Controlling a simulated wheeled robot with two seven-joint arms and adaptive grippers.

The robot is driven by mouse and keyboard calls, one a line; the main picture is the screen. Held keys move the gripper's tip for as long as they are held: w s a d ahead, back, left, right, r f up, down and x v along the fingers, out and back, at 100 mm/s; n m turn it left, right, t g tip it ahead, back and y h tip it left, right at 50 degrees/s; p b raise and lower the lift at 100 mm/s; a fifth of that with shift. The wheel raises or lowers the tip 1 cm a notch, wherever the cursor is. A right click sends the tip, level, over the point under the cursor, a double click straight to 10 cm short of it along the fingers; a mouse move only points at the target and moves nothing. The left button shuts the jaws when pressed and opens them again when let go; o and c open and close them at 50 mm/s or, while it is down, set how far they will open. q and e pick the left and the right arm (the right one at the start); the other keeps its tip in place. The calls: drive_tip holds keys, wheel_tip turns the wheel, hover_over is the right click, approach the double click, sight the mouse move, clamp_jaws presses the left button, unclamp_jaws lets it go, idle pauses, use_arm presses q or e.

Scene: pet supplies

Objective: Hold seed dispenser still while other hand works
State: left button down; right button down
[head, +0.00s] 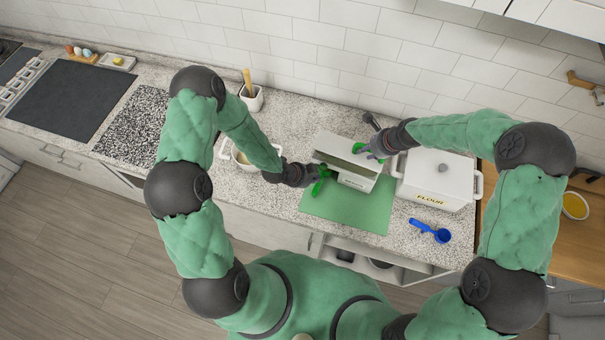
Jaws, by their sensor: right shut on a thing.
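My left gripper (321,180), with green fingers, is at the dispenser's left front corner. Whether it touches the dispenser, and how far its fingers are apart, is not clear. The dispenser's inside is mostly hidden.
A white flour bin (432,186) stands close on the right. A blue scoop (430,231) lies before it. A pot (242,158) is partly behind my left arm, with a utensil crock (251,98) behind it. A yellow-filled bowl (575,206) is at far right.

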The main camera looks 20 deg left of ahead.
use_arm(q)
drive_tip(key=v, duration=0.9)
use_arm(e)
drive_tip(key=shift+s+a+f, duration=0.1)
drive_tip(key=shift+s+f, duration=0.35)
drive_tip(key=shift+s, duration=0.1)
idle(0.5)
drive_tip(key=c, duration=0.8)
unclamp_jaws()
drive_tip(key=shift+w, duration=0.1)
use_arm(q)
drive_tip(key=shift+w, duration=0.1)
use_arm(e)
drive_tip(key=shift+w+r, duration=0.2)
drive_tip(key=shift+w, duration=0.05)
drive_tip(key=shift+d+r, duration=0.2)
drive_tip(key=shift+r, duration=0.25)
drive_tip(key=shift+v, duration=3.55)
use_arm(q)
drive_tip(key=shift+r, duration=0.1)
